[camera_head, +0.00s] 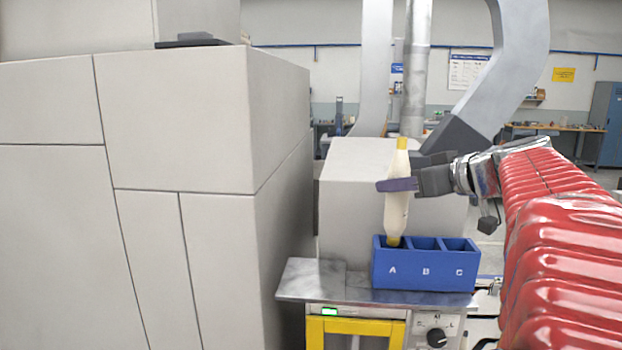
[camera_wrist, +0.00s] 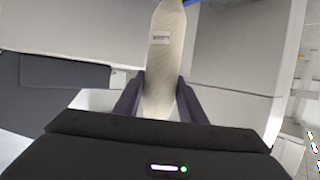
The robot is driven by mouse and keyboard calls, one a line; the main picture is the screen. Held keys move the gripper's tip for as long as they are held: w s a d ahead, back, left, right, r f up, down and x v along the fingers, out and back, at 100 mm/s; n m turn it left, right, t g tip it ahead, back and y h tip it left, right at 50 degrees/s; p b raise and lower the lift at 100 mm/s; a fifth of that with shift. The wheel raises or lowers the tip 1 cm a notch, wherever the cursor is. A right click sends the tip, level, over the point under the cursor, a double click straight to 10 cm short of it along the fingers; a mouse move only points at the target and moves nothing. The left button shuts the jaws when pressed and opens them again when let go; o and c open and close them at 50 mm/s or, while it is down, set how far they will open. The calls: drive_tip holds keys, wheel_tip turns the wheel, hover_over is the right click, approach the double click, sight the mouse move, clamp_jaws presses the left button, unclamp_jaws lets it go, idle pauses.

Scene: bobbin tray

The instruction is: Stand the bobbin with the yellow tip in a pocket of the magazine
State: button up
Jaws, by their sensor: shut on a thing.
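The bobbin (camera_head: 397,190) is cream with a yellow tip at its top and a yellow-brown lower end. It stands nearly upright, with a slight tilt, and its lower end is at the opening of pocket A of the blue magazine (camera_head: 424,279). Whether it touches the pocket floor is hidden by the front wall. My gripper (camera_head: 396,185) is shut on the bobbin around its middle, reaching in from the right. In the wrist view the bobbin (camera_wrist: 163,60) sits between the two dark fingers, with a small label on it. Pockets B and C look empty.
The magazine stands on a metal shelf (camera_head: 310,282) above a panel with a yellow frame and a dial. A grey block (camera_head: 345,200) stands right behind it. A large grey cabinet (camera_head: 215,130) fills the left side.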

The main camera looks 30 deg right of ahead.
sight(399, 226)
drive_tip(key=shift+f, duration=4.8)
drive_tip(key=o, duration=1.2)
drive_tip(key=shift+s+r, duration=0.1)
drive_tip(key=shift+s, duration=0.05)
drive_tip(key=v, duration=1.3)
drive_tip(key=shift+s, duration=0.25)
